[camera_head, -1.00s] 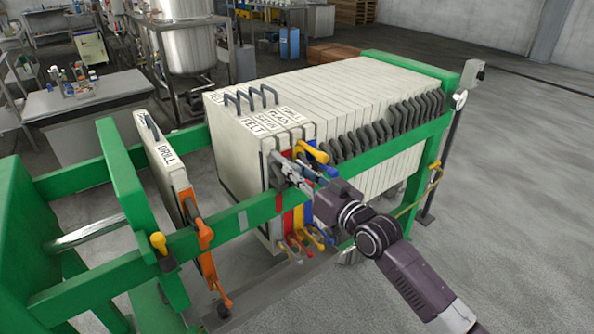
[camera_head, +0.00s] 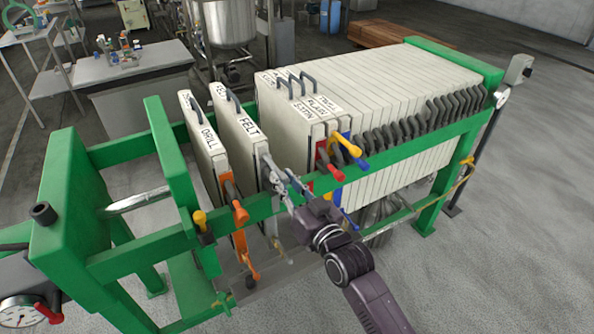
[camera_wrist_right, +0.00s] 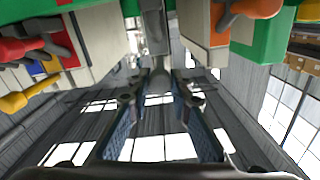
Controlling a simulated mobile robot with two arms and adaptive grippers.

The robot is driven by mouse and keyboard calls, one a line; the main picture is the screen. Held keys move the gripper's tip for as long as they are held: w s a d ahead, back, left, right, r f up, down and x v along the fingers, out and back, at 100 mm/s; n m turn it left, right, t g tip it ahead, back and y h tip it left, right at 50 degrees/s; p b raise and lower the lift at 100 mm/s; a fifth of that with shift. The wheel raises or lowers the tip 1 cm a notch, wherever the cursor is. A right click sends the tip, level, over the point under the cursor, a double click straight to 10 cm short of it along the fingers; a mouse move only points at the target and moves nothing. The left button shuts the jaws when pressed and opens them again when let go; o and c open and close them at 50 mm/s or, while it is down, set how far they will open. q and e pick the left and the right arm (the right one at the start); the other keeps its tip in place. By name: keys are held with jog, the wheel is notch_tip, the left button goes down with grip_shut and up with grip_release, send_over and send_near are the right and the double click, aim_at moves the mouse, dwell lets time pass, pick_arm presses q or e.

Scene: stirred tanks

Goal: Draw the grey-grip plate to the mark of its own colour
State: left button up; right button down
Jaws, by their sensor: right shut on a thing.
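The grey-grip plate, labelled FELT (camera_head: 239,133), hangs upright on the green press rails. It stands apart from the stack on its right and close to the orange-grip DRILL plate (camera_head: 204,138) on its left. My right gripper (camera_head: 279,184) is shut on its grey grip at the near rail. In the wrist view the grey grip (camera_wrist_right: 157,78) sits between the fingers. A grey mark on the near rail cannot be made out clearly; the gripper and plate cover part of that rail. My left gripper is not in view.
The pale plate stack (camera_head: 400,85) stands right of a gap, with red (camera_head: 335,175) and yellow (camera_head: 347,143) grips at its front. The green pressing plate (camera_head: 172,155) stands left of DRILL. A green near rail (camera_head: 400,150) runs along the front.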

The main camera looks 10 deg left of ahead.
jog(key=shift+f, duration=0.15)
jog(key=c, duration=1.7)
grip_release()
jog(key=shift+c, duration=0.2)
jog(key=v, duration=1.2)
